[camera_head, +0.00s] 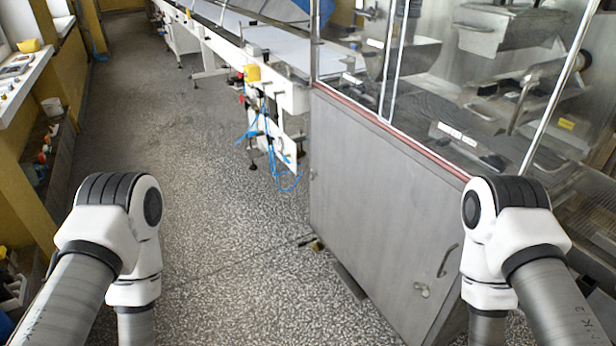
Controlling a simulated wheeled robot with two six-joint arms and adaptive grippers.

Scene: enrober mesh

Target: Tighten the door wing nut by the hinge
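A grey metal cabinet door (375,205) stands in the middle right of the head view, below glass panels. A small metal fitting (422,290) sits low on its right side, beside a curved handle (447,260). Another small fitting (314,174) is at the door's left edge. Both are too small to tell whether either is the wing nut, and I cannot make out a hinge. My two arms come in at the lower left and lower right. Both grippers are below the frame, out of sight. My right arm covers part of the cabinet's right end.
Speckled floor (200,220) lies open left of the cabinet. A white conveyor (285,90) with hanging blue cables (270,150) stands beyond it. A small dark and yellow object (316,244) lies on the floor by the cabinet's foot. A window ledge (22,85) runs along the left wall.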

